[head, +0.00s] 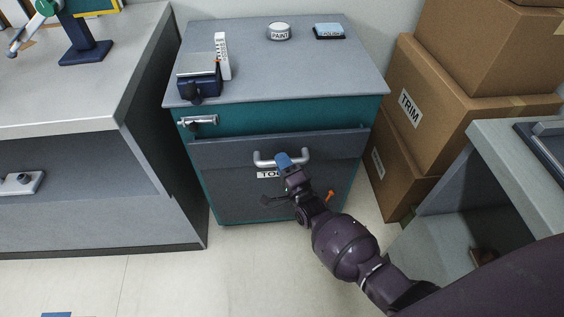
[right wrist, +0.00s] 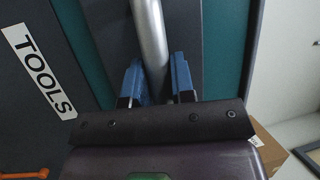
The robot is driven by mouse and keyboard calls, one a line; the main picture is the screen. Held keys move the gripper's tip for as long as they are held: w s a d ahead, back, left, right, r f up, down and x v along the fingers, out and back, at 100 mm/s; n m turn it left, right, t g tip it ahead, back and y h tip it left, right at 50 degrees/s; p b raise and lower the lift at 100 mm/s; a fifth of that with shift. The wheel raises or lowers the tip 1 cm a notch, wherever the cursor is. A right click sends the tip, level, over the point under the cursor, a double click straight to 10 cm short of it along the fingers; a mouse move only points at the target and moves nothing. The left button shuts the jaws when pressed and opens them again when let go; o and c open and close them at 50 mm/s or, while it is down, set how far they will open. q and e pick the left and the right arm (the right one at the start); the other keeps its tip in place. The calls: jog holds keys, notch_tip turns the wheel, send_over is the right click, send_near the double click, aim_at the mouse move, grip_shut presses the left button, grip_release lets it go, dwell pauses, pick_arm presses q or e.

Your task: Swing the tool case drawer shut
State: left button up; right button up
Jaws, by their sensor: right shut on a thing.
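The tool case (head: 285,119) is a teal cabinet with a grey top. Its dark grey drawer front (head: 225,160) bears a partly hidden label (head: 265,175), which reads TOOLS in the right wrist view (right wrist: 40,70). The front appears to stand out from the teal body; how far is hard to tell. My right gripper (head: 284,162) is shut on the drawer's grey bar handle (head: 262,160). In the right wrist view the handle (right wrist: 150,40) runs between the blue fingers (right wrist: 156,85). My left gripper is not in view.
Cardboard boxes (head: 425,105) stand close on the right, a grey counter (head: 80,95) on the left. Floor in front is clear.

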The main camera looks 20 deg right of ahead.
jog(key=shift+w+d+f+b, duration=0.15)
jog(key=shift+w+b, duration=0.1)
jog(key=shift+w, duration=0.3)
jog(key=shift+w+d+f+b, duration=0.1)
jog(key=shift+w+d+b, duration=0.1)
jog(key=shift+w, duration=0.3)
jog(key=shift+w+d+f+b, duration=0.1)
jog(key=shift+w+b, duration=0.15)
jog(key=shift+w, duration=0.3)
grip_shut()
jog(key=shift+w+r, duration=0.25)
jog(key=shift+w, duration=0.05)
jog(key=shift+o, duration=2.3)
grip_release()
jog(key=o, duration=0.4)
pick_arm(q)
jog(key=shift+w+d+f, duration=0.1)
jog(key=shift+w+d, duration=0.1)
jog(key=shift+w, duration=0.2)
pick_arm(e)
jog(key=shift+o, duration=0.2)
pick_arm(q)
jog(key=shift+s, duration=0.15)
pick_arm(e)
jog(key=shift+s, duration=0.15)
